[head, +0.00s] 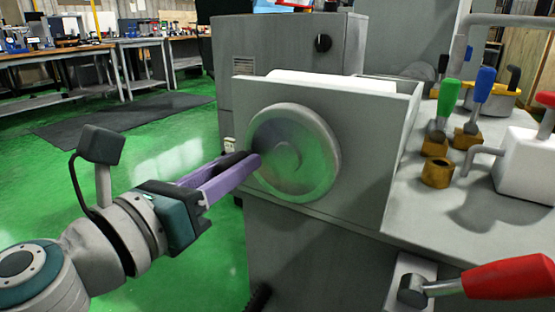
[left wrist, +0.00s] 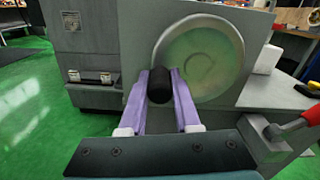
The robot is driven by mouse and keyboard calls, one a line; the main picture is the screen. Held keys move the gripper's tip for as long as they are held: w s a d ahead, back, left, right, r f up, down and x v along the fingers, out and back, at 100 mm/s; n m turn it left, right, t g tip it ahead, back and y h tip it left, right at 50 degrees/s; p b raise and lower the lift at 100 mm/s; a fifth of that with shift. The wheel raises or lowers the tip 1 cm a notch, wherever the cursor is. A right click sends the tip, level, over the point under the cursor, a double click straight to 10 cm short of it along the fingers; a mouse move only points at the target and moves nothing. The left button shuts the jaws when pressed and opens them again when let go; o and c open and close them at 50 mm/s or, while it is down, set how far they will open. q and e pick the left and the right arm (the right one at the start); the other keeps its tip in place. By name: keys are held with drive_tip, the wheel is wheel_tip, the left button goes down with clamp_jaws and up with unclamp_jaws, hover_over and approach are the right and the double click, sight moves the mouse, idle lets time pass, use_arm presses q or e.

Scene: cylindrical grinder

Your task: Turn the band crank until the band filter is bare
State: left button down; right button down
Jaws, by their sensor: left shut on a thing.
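The band crank is a round grey disc (head: 297,165) on the front of a grey box, with a black handle (head: 232,160) at its left edge. My left gripper (head: 240,170) is shut on the handle, with its purple fingers on either side of it. In the left wrist view, the black handle (left wrist: 160,86) sits between the fingers (left wrist: 160,78), in front of the lower left of the disc (left wrist: 203,58). The white band filter (head: 330,82) shows as a strip along the top of the open box; most of it is hidden behind the front wall. My right gripper is not in view.
A red-handled lever (head: 510,278) stands at the lower right. Green (head: 447,98) and blue (head: 484,84) handled levers, a brass ring (head: 437,172) and a white block (head: 528,165) are on the machine top. Green floor is free to the left; workbenches (head: 65,55) stand far back.

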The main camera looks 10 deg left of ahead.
use_arm(q)
drive_tip(key=shift+f, duration=0.1)
drive_tip(key=c, duration=0.6)
unclamp_jaws()
drive_tip(key=b+v, duration=0.1)
drive_tip(key=v, duration=0.9)
